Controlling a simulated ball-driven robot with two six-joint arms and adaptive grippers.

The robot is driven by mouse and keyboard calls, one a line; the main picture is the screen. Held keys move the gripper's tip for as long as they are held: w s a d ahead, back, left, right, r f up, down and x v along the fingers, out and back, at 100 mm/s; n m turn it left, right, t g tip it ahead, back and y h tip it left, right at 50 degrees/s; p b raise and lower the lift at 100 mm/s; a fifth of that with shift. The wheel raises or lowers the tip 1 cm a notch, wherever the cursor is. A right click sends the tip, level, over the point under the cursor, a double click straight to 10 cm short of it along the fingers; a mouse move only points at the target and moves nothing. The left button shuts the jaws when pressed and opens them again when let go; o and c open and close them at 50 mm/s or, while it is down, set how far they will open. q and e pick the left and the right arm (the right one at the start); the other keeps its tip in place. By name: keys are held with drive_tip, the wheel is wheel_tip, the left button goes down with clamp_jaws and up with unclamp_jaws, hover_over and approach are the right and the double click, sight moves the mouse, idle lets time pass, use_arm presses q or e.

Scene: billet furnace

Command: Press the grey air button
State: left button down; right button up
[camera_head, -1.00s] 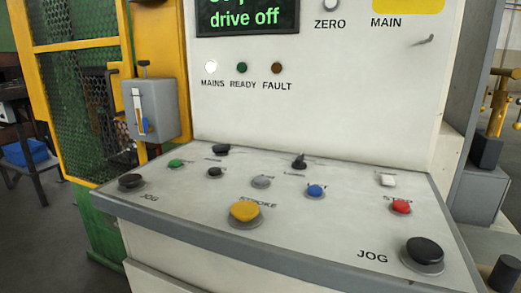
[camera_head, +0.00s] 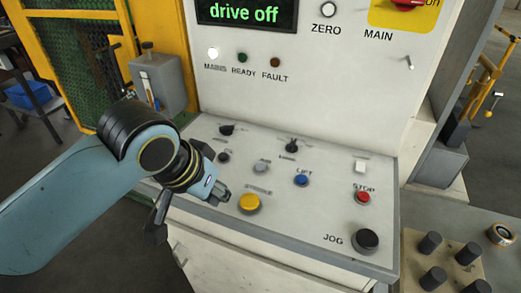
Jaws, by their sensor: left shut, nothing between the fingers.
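The grey button (camera_head: 262,165) is a small round button on the sloped desk of the white control panel (camera_head: 335,220). It sits between a black button (camera_head: 223,156) and the blue LIFT button (camera_head: 301,180); its own label is too blurred to read. My left gripper (camera_head: 224,196) is shut and empty. Its tips are in front of and to the left of the grey button in the picture, apart from it, and left of the yellow button (camera_head: 249,202). My right gripper is not in view.
A red STOP button (camera_head: 363,197), a black JOG button (camera_head: 367,240) and black selector switches (camera_head: 291,146) share the desk. The upright face carries a display (camera_head: 247,12) reading "drive off". A knobbed plate (camera_head: 440,262) is at lower right.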

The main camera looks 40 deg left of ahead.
use_arm(q)
drive_tip(key=w+a+r+n+t, duration=0.1)
drive_tip(key=w+r+n+t, duration=0.1)
drive_tip(key=w, duration=0.6)
drive_tip(key=w+a+r+n+t+h, duration=0.1)
drive_tip(key=w+a+r+n, duration=0.1)
drive_tip(key=w, duration=0.7)
drive_tip(key=shift+a+r+n+t, duration=0.25)
drive_tip(key=shift+r+n+t, duration=0.2)
drive_tip(key=shift+n, duration=0.65)
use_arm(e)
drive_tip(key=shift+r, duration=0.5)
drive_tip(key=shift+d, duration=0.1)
use_arm(q)
drive_tip(key=b, duration=0.8)
hover_over(258, 165)
wheel_tip(258, 165, down, 7)
drive_tip(key=shift+r, duration=0.1)
drive_tip(key=shift+f, duration=1)
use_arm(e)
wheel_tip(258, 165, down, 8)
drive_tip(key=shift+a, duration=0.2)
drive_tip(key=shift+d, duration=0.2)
use_arm(q)
drive_tip(key=shift+f, duration=0.1)
